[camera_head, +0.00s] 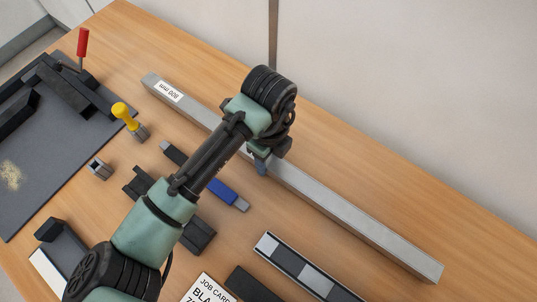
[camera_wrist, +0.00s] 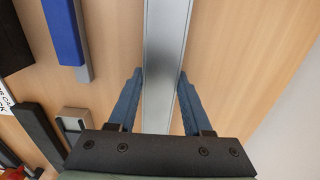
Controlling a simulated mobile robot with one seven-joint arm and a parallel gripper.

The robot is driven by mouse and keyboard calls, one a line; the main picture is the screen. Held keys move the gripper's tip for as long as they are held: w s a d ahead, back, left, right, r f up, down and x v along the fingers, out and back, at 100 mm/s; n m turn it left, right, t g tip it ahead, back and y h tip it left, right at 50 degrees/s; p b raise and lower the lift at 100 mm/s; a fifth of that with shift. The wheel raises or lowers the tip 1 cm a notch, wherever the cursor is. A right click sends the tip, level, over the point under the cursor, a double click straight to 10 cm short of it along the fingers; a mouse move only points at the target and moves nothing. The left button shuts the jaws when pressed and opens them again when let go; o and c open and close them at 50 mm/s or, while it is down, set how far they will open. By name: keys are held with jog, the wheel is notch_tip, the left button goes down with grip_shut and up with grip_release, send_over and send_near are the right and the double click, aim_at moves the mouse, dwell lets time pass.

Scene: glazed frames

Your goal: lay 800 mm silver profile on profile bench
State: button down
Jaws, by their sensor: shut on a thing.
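The silver profile (camera_head: 350,213) is a long straight bar with a white label reading 800 mm near its upper-left end. It runs diagonally along the wooden bench top (camera_head: 400,190). My gripper (camera_head: 261,168) is shut on it near the middle of its length. In the wrist view my gripper (camera_wrist: 160,76) has one blue finger on each side of the profile (camera_wrist: 165,40). I cannot tell whether the profile rests on the wood or hangs just above it. My arm hides part of its middle.
A dark mat (camera_head: 45,170) with black fixtures and a red-handled clamp (camera_head: 82,45) lies at left. A yellow-knobbed tool (camera_head: 124,113), a blue-and-grey piece (camera_head: 225,193), a striped bar (camera_head: 305,268) and a job card (camera_head: 208,290) lie nearby. A pale wall (camera_head: 420,80) stands behind.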

jog(key=shift+f+b, duration=0.35)
jog(key=shift+f, duration=0.05)
jog(key=shift+c, duration=1.2)
grip_release()
jog(key=shift+f, duration=0.1)
notch_tip(320, 180, up, 19)
jog(key=p, duration=0.5)
jog(key=shift+p, duration=0.4)
